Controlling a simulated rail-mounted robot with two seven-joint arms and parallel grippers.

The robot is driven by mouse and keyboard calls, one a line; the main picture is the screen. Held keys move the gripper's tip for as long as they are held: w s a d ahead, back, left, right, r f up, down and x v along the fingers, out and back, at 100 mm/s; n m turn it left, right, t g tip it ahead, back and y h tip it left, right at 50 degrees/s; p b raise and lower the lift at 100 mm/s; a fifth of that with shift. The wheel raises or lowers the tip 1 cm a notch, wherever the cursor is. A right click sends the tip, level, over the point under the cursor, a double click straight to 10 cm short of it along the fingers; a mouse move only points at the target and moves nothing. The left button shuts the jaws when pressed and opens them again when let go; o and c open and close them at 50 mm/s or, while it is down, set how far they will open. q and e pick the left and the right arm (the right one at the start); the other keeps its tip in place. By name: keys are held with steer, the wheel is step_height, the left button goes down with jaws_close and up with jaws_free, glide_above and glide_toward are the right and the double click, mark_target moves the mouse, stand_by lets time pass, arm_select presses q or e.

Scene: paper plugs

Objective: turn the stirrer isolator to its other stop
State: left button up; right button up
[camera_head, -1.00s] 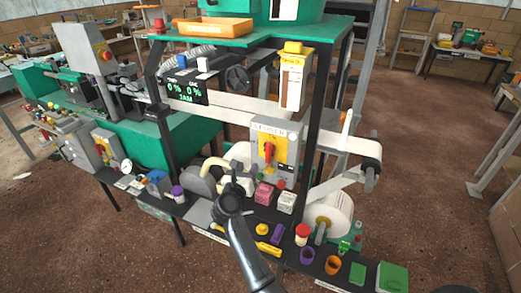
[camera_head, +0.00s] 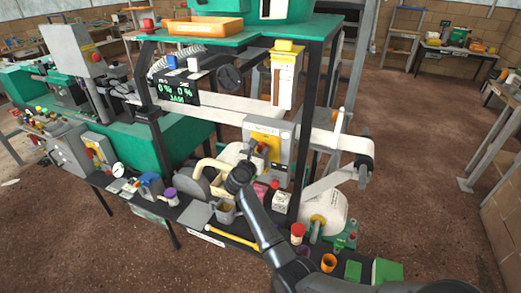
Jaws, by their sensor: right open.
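The stirrer isolator is a grey box with a yellow face plate (camera_head: 268,134) on the front of the machine frame, in the middle of the head view. Its red handle is mostly hidden behind my right gripper (camera_head: 259,149); only a little red shows there, so I cannot tell its angle. My right arm comes up from the bottom right, and the gripper points at the isolator's face. The gripper is open, its fingers at or just in front of the handle. I cannot tell whether they touch it. My left gripper is not in view.
A dark display (camera_head: 176,92) reading 0 % and JAM hangs to the left. A white paper roll (camera_head: 324,211) is at the lower right. Several small pots and blocks, with an orange cup (camera_head: 329,262), stand on the shelf below. A yellow bar (camera_head: 232,236) lies in front.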

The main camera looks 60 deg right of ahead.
steer(key=shift+w+d, duration=0.2)
steer(key=shift+d, duration=0.9)
steer(key=shift+c, duration=0.3)
steer(key=c, duration=0.7)
steer(key=shift+w+a+r+n+p, duration=0.1)
steer(key=shift+w+n+p, duration=0.1)
steer(key=shift+n+p, duration=0.5)
steer(key=shift+w+n+p, duration=0.2)
steer(key=shift+n+p, duration=0.3)
steer(key=shift+n, duration=0.3)
steer(key=shift+c, duration=0.2)
steer(key=f+n+p, duration=0.1)
steer(key=n+p, duration=0.1)
steer(key=n, duration=0.3)
steer(key=w+f+n+p, duration=0.1)
steer(key=n+p, duration=0.1)
steer(key=n, duration=0.2)
steer(key=w+n+p, duration=0.1)
steer(key=n+p, duration=0.1)
steer(key=n, duration=0.3)
steer(key=shift+a+f+n+p, duration=0.15)
steer(key=shift+f+n+p, duration=0.15)
steer(key=shift+f+p, duration=0.1)
steer(key=shift+n, duration=0.3)
